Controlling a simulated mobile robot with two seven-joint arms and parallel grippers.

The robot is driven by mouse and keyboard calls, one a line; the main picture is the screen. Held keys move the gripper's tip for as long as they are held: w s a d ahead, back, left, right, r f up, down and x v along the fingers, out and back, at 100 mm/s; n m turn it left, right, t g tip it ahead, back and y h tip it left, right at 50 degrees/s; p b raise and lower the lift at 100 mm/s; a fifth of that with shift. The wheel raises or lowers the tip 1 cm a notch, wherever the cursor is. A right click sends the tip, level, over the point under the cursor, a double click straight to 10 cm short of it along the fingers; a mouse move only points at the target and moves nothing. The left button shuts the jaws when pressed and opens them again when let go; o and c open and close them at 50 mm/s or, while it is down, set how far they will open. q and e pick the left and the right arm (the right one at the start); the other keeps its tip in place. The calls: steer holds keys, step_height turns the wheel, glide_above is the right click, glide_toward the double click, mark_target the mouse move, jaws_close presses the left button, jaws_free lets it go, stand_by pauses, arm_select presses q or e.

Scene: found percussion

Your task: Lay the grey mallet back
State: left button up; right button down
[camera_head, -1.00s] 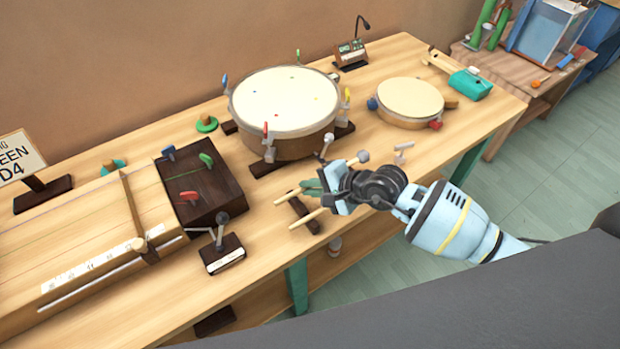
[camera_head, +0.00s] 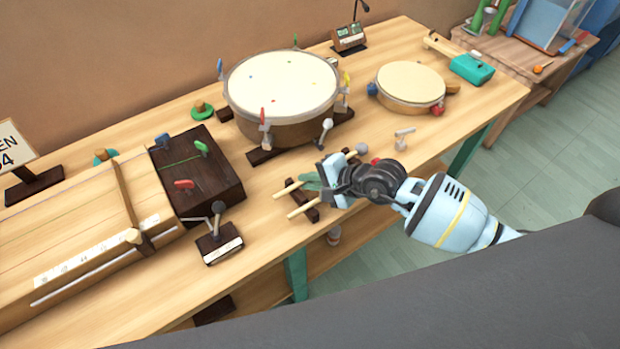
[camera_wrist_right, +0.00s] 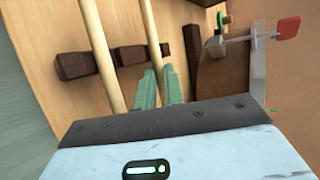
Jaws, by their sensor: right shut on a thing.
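The grey mallet has a pale wooden handle (camera_head: 283,192) and a grey head (camera_head: 361,149). My right gripper (camera_head: 310,181) is shut on its handle, low over the dark mallet rest (camera_head: 301,205). In the right wrist view, the green fingertips (camera_wrist_right: 162,88) close around the right-hand handle (camera_wrist_right: 147,25). I cannot tell whether that handle touches the rest (camera_wrist_right: 130,55). A second mallet's handle (camera_head: 300,211) runs beside it across the rest, and a red head (camera_head: 375,161) shows behind my wrist. My left gripper is out of view.
A large drum (camera_head: 282,90) on dark feet stands behind the mallets. A small drum (camera_head: 411,85) is to the right, with a small grey stand (camera_head: 403,138) in front. A dark box (camera_head: 197,175) and a small lever stand (camera_head: 219,244) are left. The table's front edge is close.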

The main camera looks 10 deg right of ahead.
stand_by(0.3)
steer(key=c, duration=1.5)
jaws_free()
steer(key=shift+o, duration=0.3)
steer(key=shift+f, duration=0.1)
steer(key=v, duration=0.7)
steer(key=shift+s+d+r, duration=0.2)
steer(key=shift+d+r, duration=0.1)
steer(key=shift+r, duration=0.05)
